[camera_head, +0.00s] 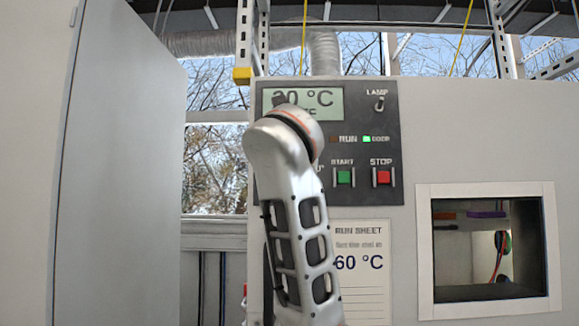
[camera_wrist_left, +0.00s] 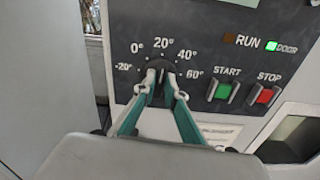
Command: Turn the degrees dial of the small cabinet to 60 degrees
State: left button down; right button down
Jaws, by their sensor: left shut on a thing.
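The small cabinet's dark control panel (camera_head: 366,148) has a display (camera_head: 330,102) that seems to read 20 °C, its first digit partly covered by my arm. In the left wrist view the black degrees dial (camera_wrist_left: 158,65) sits inside a scale from -20° to 60°. My left gripper (camera_wrist_left: 158,78) is shut on the dial, with one finger on each side of the knob. The dial's pointer mark is not clear, but the knob stands roughly upright, towards 20°. In the head view my left arm hides the dial and the fingers. My right gripper is not in view.
Beside the dial are the green START button (camera_head: 344,177) and red STOP button (camera_head: 383,177). The DOOR light (camera_head: 367,139) is lit green. A run sheet (camera_head: 360,270) below reads 60 °C. A framed window (camera_head: 424,250) is at right; a tall grey panel (camera_head: 120,170) stands left.

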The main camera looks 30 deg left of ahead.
pick_arm(q)
jog(key=m+p, duration=0.2)
jog(key=m, duration=0.5)
jog(key=m+p, duration=0.3)
jog(key=m, duration=0.5)
jog(key=shift+w+d+f, duration=0.1)
jog(key=shift+d+f, duration=0.05)
dwell(0.3)
jog(key=c, duration=2.3)
grip_release()
jog(key=shift+o, duration=1.1)
jog(key=shift+w, duration=0.1)
jog(key=shift+f, duration=0.1)
